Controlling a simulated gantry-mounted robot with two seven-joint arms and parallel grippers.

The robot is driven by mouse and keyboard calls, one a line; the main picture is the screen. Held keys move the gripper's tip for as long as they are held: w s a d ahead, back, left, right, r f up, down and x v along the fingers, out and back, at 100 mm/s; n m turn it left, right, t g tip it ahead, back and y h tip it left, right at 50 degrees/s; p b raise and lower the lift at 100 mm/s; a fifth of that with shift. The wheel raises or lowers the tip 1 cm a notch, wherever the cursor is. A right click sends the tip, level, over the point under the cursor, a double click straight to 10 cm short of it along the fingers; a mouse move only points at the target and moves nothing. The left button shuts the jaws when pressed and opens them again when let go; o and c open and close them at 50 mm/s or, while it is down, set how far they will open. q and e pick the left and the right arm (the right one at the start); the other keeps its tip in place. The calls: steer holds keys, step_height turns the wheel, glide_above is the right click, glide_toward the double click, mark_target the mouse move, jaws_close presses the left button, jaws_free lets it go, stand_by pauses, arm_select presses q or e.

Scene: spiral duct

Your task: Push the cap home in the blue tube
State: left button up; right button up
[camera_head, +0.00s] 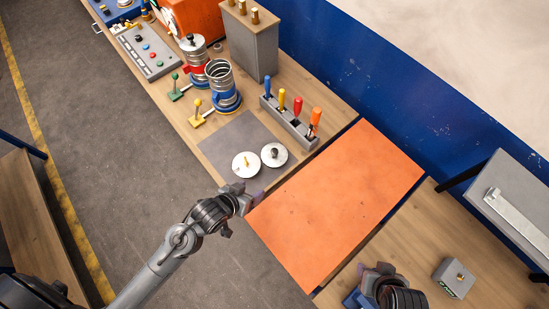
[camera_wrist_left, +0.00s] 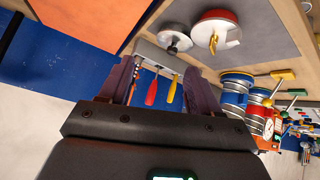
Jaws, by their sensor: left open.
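The blue tube (camera_head: 223,88) is an open-topped spiral metal duct with a blue collar, upright on the bench beside a yellow-handled lever. Two caps lie apart on the grey mat: a pale round cap with a yellow knob (camera_head: 246,166) and one with a dark knob (camera_head: 275,157). In the left wrist view the yellow-knobbed cap (camera_wrist_left: 225,22) has a red rim. Neither cap is in the blue tube. My left gripper (camera_head: 248,203) is open and empty, near the bench's front edge, close to the yellow-knobbed cap.
A red-collared duct (camera_head: 193,58) stands behind the blue tube. A grey rack (camera_head: 291,123) holds several coloured-handled tools right of the mat. An orange panel (camera_head: 335,205) spans right of the bench.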

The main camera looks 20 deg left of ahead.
arm_select(q)
steer(key=w+f+t+h+b, duration=0.1)
steer(key=w+f+b, duration=0.2)
steer(key=w+f, duration=0.25)
steer(key=m+t+b, duration=0.1)
steer(key=m+b, duration=0.2)
steer(key=b, duration=0.2)
glide_toward(274, 151)
steer(key=shift+t, duration=0.3)
steer(key=x, duration=0.4)
steer(key=shift+d+f, duration=0.1)
steer(key=shift+f, duration=0.15)
steer(key=shift+x, duration=3)
arm_select(e)
step_height(274, 151, down, 10)
arm_select(q)
steer(key=shift+f, duration=0.1)
jaws_close()
